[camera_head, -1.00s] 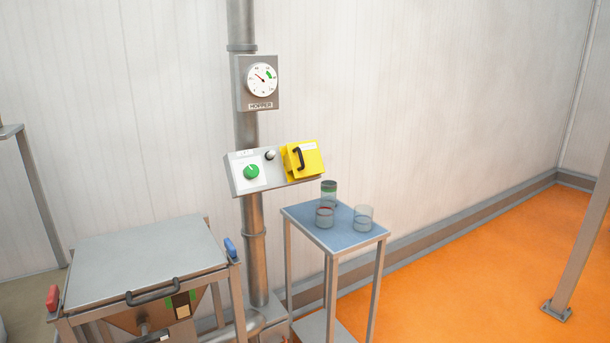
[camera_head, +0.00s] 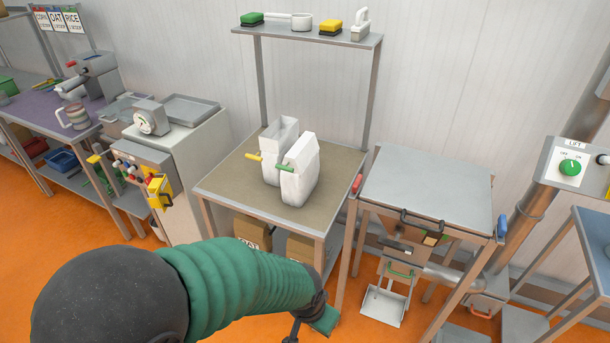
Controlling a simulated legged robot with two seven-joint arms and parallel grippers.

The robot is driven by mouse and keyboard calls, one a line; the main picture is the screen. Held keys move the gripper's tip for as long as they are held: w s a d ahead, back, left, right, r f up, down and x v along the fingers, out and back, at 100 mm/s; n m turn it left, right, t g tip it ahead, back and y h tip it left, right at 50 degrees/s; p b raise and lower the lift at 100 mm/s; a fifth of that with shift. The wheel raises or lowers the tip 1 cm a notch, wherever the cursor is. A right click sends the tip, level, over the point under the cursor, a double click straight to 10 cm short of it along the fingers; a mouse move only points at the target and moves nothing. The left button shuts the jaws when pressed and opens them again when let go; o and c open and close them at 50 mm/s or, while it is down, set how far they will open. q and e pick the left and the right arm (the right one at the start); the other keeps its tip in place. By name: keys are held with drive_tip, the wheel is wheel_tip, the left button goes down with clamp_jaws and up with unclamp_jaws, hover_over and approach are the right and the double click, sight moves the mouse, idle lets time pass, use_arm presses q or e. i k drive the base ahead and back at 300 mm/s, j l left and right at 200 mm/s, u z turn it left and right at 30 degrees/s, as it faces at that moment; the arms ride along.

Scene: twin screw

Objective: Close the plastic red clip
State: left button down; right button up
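A red clip (camera_head: 356,184) is on the left side of the metal hopper with a flat grey lid (camera_head: 428,187). The lid looks shut, with a dark handle (camera_head: 421,218) at its front. Whether the red clip is latched is too small to tell. A blue clip (camera_head: 502,228) is on the right side. My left arm, in a green ribbed sleeve, comes in from the lower left. My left gripper (camera_head: 309,325) is at the bottom edge, below and left of the red clip and apart from it. Its fingers are partly cut off. My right gripper is out of view.
A shelf (camera_head: 310,35) rises behind. A scoop (camera_head: 384,304) hangs below the hopper. A control box (camera_head: 573,170) is at right.

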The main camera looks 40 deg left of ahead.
sight(355, 193)
drive_tip(key=u, duration=0.75)
drive_tip(key=i+l+z, duration=0.35)
drive_tip(key=i+j, duration=0.05)
